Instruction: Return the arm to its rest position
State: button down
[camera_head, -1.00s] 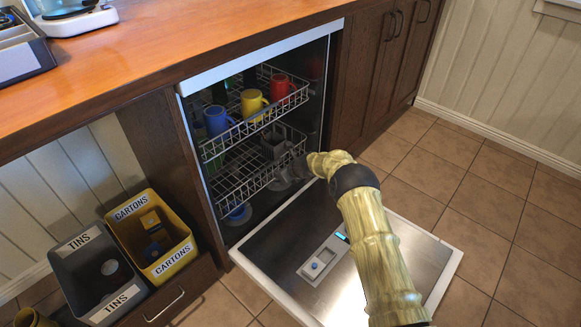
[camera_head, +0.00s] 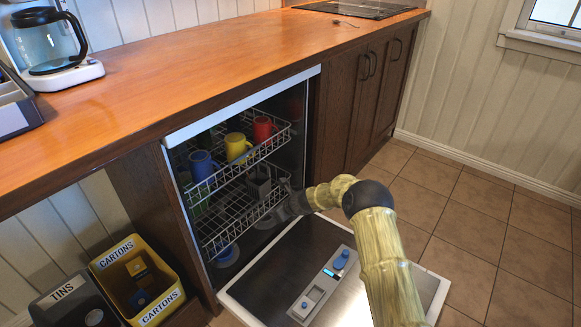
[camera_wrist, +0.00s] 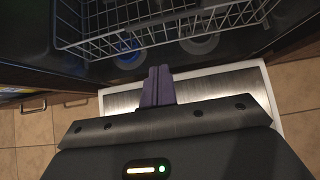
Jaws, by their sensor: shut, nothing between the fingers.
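My gripper (camera_wrist: 157,86) shows in the wrist view as two purple-grey fingers pressed together with nothing between them. It is above the lowered dishwasher door (camera_head: 262,292), close to the front of the lower rack (camera_head: 228,222). In the head view my arm reaches in from the lower right, bent at a dark joint, with its grey wrist end near the rack's right front. The fingertips are hard to make out there.
The upper rack holds a blue mug (camera_head: 202,166), a yellow mug (camera_head: 237,147) and a red mug (camera_head: 262,128). A cartons bin (camera_head: 166,310) and a tins bin (camera_head: 62,292) stand at left. The counter (camera_head: 200,62) is above. Floor at right is clear.

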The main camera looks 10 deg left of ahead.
jog(key=s+d+r+n+g+h+p, duration=0.1)
jog(key=s+d+r+n+h+p, duration=0.1)
jog(key=s+d+r+n, duration=0.65)
jog(key=s+d+r+n+h+p, duration=0.1)
jog(key=s+d+r+n+h, duration=0.1)
jog(key=s+d+r+n, duration=0.6)
jog(key=s+d+r+n+g+h+p, duration=0.1)
jog(key=s+d+r+n+h+p, duration=0.1)
jog(key=s+d+r+n, duration=0.5)
jog(key=s+d+r+n+h+p, duration=0.15)
jog(key=s+d+r, duration=0.35)
jog(key=s+d, duration=0.6)
notch_tip(320, 180, up, 37)
jog(key=s+a+m+p, duration=0.1)
jog(key=a+p, duration=0.1)
jog(key=p, duration=3.4)
jog(key=shift+s+p, duration=0.35)
jog(key=shift+p, duration=0.05)
jog(key=shift+a, duration=0.1)
